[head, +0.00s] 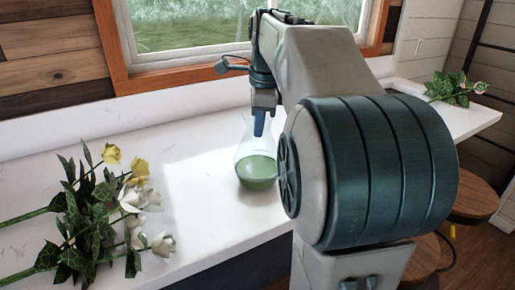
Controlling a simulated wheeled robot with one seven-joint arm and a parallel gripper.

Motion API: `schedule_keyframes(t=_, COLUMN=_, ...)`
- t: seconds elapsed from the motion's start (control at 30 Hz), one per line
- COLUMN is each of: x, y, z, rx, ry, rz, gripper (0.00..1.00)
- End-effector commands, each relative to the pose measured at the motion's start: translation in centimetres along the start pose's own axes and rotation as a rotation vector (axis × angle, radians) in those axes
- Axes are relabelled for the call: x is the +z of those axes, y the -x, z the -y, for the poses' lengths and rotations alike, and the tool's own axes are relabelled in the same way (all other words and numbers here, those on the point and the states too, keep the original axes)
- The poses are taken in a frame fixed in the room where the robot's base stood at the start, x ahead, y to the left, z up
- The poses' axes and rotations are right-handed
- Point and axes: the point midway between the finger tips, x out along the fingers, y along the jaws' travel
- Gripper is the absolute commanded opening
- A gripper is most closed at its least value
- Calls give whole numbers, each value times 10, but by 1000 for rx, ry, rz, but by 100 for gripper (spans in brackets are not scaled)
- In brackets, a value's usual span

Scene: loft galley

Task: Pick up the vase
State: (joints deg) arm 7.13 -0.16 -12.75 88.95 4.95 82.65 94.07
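The vase (257,168) is a clear, flared glass vessel with green in its lower part. It is upright on the white counter (199,215), left of my arm in the head view. My gripper (259,130) points down at the vase's top, and its blue fingertip overlaps the neck in the picture. I see the fingers nearly edge-on, so I cannot tell whether they are inside, around or in front of the neck, or whether they are open or shut. My arm hides the area right of the vase.
Cut flowers (105,215) with yellow and white blooms lie on the counter at the left. More greenery (458,88) lies at the far right. A window (190,25) is behind. Round wooden stools (475,198) stand at the right. The counter between flowers and vase is clear.

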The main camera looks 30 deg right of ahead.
Motion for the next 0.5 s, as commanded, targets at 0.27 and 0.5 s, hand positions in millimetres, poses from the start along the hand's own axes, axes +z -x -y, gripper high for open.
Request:
schedule_keyframes(t=0.27, x=0, y=2, z=0, rx=7, ry=-2, rz=-1, gripper=0)
schedule_keyframes(t=0.5, x=2, y=17, z=2, rx=1, ry=0, rz=0, gripper=0)
